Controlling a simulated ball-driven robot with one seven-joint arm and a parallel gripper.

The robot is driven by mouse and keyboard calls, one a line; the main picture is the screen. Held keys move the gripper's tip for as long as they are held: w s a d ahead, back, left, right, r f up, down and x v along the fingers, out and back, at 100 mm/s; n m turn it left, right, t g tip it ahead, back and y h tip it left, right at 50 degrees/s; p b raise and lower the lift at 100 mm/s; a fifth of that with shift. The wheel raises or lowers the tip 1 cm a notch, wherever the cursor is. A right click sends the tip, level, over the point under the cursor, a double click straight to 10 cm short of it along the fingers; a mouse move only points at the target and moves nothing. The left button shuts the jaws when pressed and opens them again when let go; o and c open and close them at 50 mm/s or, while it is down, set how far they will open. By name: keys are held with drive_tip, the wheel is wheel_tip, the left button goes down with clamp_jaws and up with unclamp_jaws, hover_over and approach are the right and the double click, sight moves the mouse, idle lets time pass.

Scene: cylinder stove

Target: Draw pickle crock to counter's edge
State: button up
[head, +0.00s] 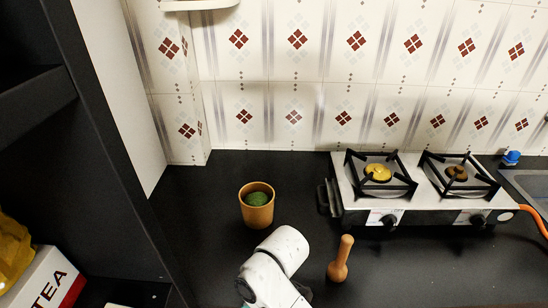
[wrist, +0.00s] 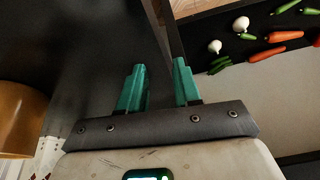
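The pickle crock (head: 257,212) is an ochre-brown pot with something dark green in its mouth. It stands upright on the black counter (head: 210,240), left of the stove. In the wrist view an ochre curved wall, which looks like the crock (wrist: 18,118), shows at the left edge, partly cut off. My gripper (wrist: 160,75) has two teal fingers set apart with nothing between them. The crock lies off to the left of the fingers, not between them. In the head view my white arm is just below the crock and hides the fingers.
A wooden pestle (head: 341,262) stands right of my arm. A two-burner stove (head: 408,205) is further right, against the tiled wall. A dark shelf unit (head: 95,150) bounds the left. In the wrist view, vegetables (wrist: 285,37) lie on a dark surface at upper right.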

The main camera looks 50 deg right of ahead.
drive_tip(key=w+d+r+n+p, duration=0.1)
drive_tip(key=w+d+r+n, duration=0.2)
drive_tip(key=w+r+n, duration=0.35)
wheel_tip(320, 180, up, 11)
drive_tip(key=n+g+h+p, duration=0.2)
drive_tip(key=n+g+p, duration=0.1)
drive_tip(key=n, duration=0.6)
hover_over(273, 198)
drive_tip(key=shift+s+d+f, duration=0.15)
drive_tip(key=shift+s+f, duration=0.05)
drive_tip(key=shift+f, duration=0.05)
drive_tip(key=shift+f, duration=0.1)
drive_tip(key=f, duration=0.3)
drive_tip(key=f+p, duration=0.1)
drive_tip(key=f, duration=0.3)
drive_tip(key=f+p, duration=0.1)
drive_tip(key=f, duration=0.2)
drive_tip(key=shift+w+f, duration=0.25)
drive_tip(key=shift+f, duration=0.05)
clamp_jaws()
